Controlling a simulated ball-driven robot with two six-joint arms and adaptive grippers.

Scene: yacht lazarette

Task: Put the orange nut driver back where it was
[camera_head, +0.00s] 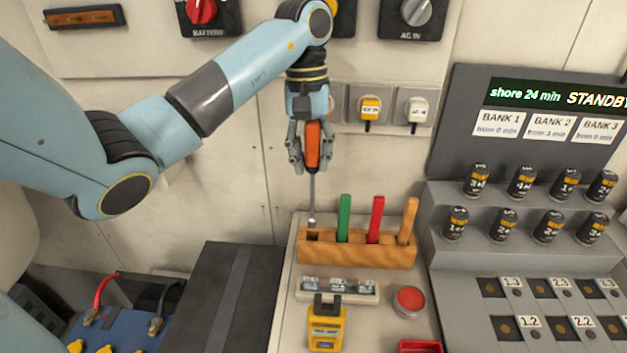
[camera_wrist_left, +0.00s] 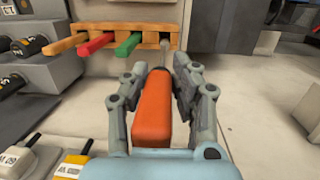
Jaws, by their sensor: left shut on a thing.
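The orange nut driver (camera_head: 313,147) is upright, with its handle between the fingers of my left gripper (camera_head: 310,163), which is shut on it. Its grey shaft points down and the socket end is at the leftmost hole of the wooden tool rack (camera_head: 345,254). I cannot tell how far the tip is inside the hole. In the left wrist view the orange handle (camera_wrist_left: 155,110) fills the space between the fingers (camera_wrist_left: 160,85), and the shaft reaches toward the end of the rack (camera_wrist_left: 112,34). My right gripper is not in view.
Green (camera_head: 344,217), red (camera_head: 375,219) and wooden-coloured (camera_head: 407,220) handles stand in the rack. A yellow device (camera_head: 326,325), a red round tin (camera_head: 409,301) and a small connector strip (camera_head: 337,287) lie in front. A battery panel (camera_head: 520,225) stands right; a dark box (camera_head: 215,290) is left.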

